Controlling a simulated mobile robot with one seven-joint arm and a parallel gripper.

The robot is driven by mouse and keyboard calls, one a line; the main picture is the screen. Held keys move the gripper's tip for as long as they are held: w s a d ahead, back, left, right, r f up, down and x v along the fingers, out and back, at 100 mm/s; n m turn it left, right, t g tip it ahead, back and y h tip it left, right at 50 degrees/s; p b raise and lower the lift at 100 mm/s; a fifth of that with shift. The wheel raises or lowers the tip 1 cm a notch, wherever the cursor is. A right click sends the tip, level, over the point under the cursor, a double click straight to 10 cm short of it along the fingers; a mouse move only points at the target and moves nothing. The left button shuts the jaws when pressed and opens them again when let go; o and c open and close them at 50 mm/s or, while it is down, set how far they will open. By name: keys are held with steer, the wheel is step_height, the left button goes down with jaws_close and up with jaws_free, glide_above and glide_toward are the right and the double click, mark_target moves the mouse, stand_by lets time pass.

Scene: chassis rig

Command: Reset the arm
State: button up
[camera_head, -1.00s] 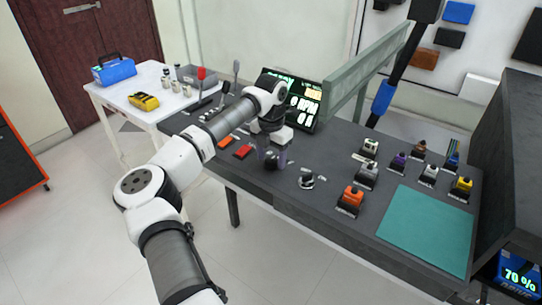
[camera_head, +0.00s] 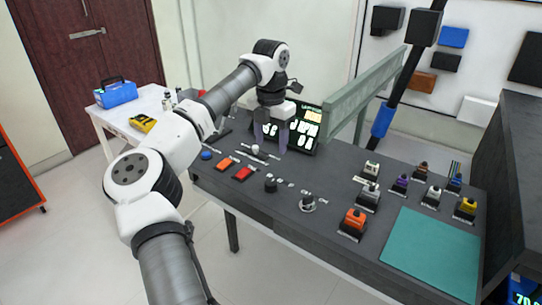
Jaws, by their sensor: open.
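My white and grey arm rises from the bottom of the head view and bends over the dark control bench (camera_head: 285,208). My gripper (camera_head: 270,146) points down above the back left part of the bench. Its two purplish fingers are apart, with nothing seen between them. It hangs in front of the black display (camera_head: 308,122) with green figures and hides part of it. A small white-topped knob (camera_head: 255,149) stands just left of the fingers. A black knob (camera_head: 270,185) stands on the bench below the gripper in the picture.
Red and orange buttons (camera_head: 243,174) lie left of the gripper. Several coloured connector blocks (camera_head: 353,223) stand to the right, by a teal mat (camera_head: 430,252). A grey-green beam (camera_head: 365,92) rises behind the bench. A white table (camera_head: 101,121) holds a blue toolbox (camera_head: 115,93) and a yellow meter (camera_head: 143,123).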

steer(key=shift+r, duration=0.4)
